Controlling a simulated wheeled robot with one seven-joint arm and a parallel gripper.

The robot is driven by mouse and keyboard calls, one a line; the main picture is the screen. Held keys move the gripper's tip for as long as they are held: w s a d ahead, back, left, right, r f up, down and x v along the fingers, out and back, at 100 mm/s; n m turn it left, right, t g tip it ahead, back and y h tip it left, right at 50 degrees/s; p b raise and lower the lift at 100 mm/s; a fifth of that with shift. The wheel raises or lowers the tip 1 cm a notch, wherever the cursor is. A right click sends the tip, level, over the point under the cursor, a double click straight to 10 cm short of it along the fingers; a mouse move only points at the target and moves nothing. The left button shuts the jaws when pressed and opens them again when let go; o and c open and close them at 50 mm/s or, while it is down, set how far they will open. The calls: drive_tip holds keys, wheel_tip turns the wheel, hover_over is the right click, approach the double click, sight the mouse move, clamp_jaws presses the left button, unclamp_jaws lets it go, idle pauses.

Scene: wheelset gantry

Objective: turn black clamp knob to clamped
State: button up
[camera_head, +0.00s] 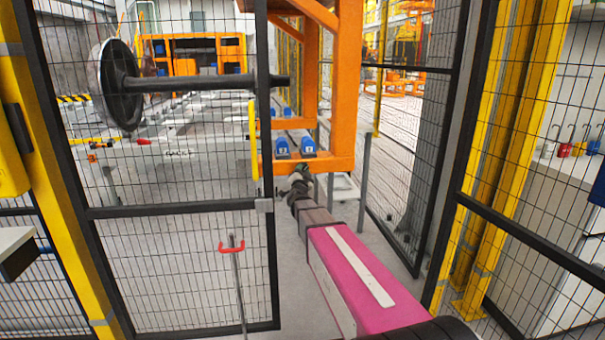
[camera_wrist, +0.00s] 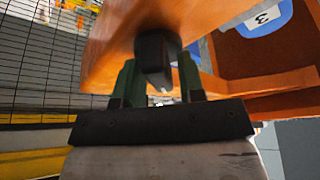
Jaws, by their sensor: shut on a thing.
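The black clamp knob (camera_wrist: 156,58) sits on the orange gantry frame in the wrist view. It is a dark block between the two green fingers of my gripper (camera_wrist: 160,74). The fingers are shut on it, one on each side. In the head view my gripper (camera_head: 301,172) is at the lower edge of the orange frame (camera_head: 340,163). The knob cannot be made out there, where my gripper covers that spot. I cannot tell the knob's turn angle.
Blue numbered blocks (camera_head: 282,148) sit on the orange frame just above my gripper. A black mesh fence panel (camera_head: 180,268) stands left of my arm, with a red-handled rod (camera_head: 232,248) before it. Another mesh panel (camera_head: 415,150) stands to the right. A wheelset (camera_head: 122,85) is behind the left fence.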

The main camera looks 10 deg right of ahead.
drive_tip(key=shift+m+g+h, duration=0.3)
drive_tip(key=shift+m, duration=0.4)
drive_tip(key=o, duration=0.7)
drive_tip(key=shift+c, duration=0.2)
drive_tip(key=shift+s, duration=0.15)
drive_tip(key=v, duration=1)
drive_tip(key=shift+s+f, duration=0.2)
drive_tip(key=shift+s, duration=0.1)
